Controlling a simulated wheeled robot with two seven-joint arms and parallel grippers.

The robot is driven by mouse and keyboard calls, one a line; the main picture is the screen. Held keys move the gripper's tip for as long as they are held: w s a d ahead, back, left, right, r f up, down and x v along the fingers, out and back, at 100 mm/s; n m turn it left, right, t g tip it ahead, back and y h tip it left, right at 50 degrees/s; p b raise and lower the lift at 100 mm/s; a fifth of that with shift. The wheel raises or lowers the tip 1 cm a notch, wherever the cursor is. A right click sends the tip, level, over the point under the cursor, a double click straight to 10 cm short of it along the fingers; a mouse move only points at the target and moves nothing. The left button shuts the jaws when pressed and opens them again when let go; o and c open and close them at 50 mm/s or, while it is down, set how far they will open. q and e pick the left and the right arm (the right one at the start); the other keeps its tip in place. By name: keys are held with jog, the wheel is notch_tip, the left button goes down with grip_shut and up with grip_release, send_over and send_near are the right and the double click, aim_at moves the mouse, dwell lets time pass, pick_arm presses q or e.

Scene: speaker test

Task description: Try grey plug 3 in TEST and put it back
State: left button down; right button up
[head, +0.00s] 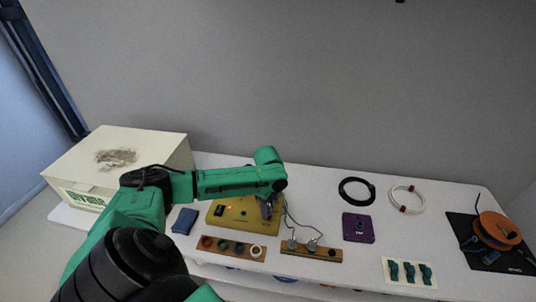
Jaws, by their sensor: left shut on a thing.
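The yellow box (232,221) stands in the middle of the table, with a small red light on its left part. My left gripper (268,208) is over the right end of this box, shut on a small grey thing, likely a grey plug, mostly hidden by the gripper. I cannot tell whether it is in a socket. A wooden holder (298,252) in front holds two grey plugs (292,243) (312,244) at its left and middle places. Its right hole (332,253) is empty. Thin grey cords run up from the plugs towards the yellow box. My right gripper is not in view.
A wooden strip (231,256) with several coloured rings lies left of the holder, a blue block (185,221) beyond it. A purple box (358,228), black coil (357,179), white coil (407,186), teal-clip card (390,278) and orange reel (497,229) stand right. A large carton (150,139) stands left.

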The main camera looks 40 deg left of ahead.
pick_arm(q)
jog(key=shift+f, duration=0.5)
jog(key=shift+c, duration=2.1)
grip_release()
notch_tip(320, 180, up, 8)
jog(key=p, duration=0.8)
jog(key=shift+f, duration=0.25)
